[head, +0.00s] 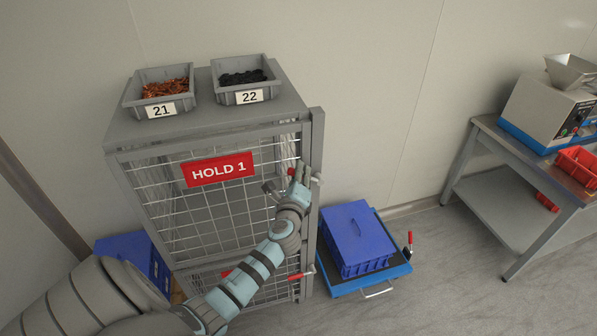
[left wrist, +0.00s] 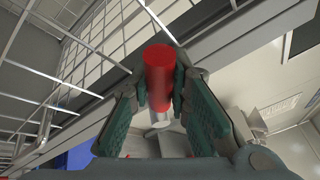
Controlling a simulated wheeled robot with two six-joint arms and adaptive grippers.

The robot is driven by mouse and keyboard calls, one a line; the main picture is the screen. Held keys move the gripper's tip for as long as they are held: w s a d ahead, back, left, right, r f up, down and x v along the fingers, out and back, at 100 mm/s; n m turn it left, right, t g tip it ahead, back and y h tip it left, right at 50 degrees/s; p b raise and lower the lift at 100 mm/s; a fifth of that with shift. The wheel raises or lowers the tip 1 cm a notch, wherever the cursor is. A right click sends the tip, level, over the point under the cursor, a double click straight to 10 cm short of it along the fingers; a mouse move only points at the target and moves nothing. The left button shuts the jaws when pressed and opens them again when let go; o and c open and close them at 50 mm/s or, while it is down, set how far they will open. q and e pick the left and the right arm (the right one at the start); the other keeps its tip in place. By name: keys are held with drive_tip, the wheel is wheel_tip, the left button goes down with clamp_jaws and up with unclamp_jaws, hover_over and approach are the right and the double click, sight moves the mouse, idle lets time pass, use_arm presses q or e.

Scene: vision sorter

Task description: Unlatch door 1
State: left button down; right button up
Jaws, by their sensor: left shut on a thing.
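Door 1 is the upper wire mesh door (head: 170,207) of a grey cage, with a red sign (head: 218,169) reading HOLD 1. It looks closed against the frame post (head: 315,150). My left gripper (head: 303,177) is at the door's right edge, near the post. In the left wrist view the fingers are shut on a red cylindrical latch handle (left wrist: 159,66), held between both pads. The gripper hides most of the latch in the head view, so I cannot tell its bolt position. My right gripper is not in view.
A lower door has its own red latch handle (head: 300,275). Grey bins 21 (head: 132,97) and 22 (head: 221,90) stand on the cage. A blue crate (head: 352,239) sits on a blue cart (head: 393,271) to the right. A workbench (head: 478,190) stands farther right, with floor between.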

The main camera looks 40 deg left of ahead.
use_arm(q)
drive_tip(key=c, duration=1.5)
unclamp_jaws()
drive_tip(key=shift+s, duration=0.1)
